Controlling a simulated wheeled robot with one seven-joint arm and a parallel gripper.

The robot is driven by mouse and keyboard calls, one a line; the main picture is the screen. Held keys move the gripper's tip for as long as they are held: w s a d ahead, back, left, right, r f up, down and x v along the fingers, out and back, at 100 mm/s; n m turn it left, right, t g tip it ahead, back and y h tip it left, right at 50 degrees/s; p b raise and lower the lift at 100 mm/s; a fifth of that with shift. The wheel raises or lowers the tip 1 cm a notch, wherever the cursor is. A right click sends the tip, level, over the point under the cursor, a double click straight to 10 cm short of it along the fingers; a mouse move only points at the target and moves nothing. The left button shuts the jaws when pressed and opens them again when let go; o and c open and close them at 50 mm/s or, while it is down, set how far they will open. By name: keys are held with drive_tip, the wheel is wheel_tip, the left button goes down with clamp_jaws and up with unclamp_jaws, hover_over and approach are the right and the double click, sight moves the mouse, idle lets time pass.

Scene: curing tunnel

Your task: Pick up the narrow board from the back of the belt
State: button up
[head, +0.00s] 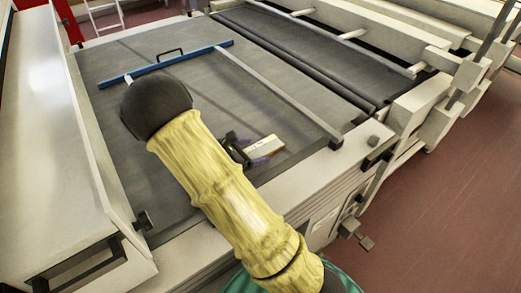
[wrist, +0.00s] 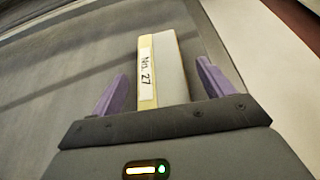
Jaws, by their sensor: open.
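A narrow pale board (head: 266,146) lies on the dark grey belt (head: 100,128), near the light frame edge at the front right in the head view. In the wrist view the narrow board (wrist: 170,80) is a light block with a yellowish edge and a white label that seems to end in "27". My gripper (wrist: 160,82) is open, with one purple finger on each side of the board and gaps visible on both sides. In the head view my gripper (head: 252,151) is partly hidden behind my yellow-sleeved arm. I cannot tell the fingers' exact height over the belt.
A grey rail (head: 282,96) runs along the belt's right part. A white housing (head: 45,130) borders the left. Bare belt lies left of the board.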

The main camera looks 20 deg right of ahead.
sight(257, 151)
drive_tip(key=shift+x, duration=0.9)
drive_tip(key=c, duration=1.1)
drive_tip(key=shift+r, duration=0.1)
wheel_tip(257, 151, up, 10)
drive_tip(key=shift+f, duration=0.1)
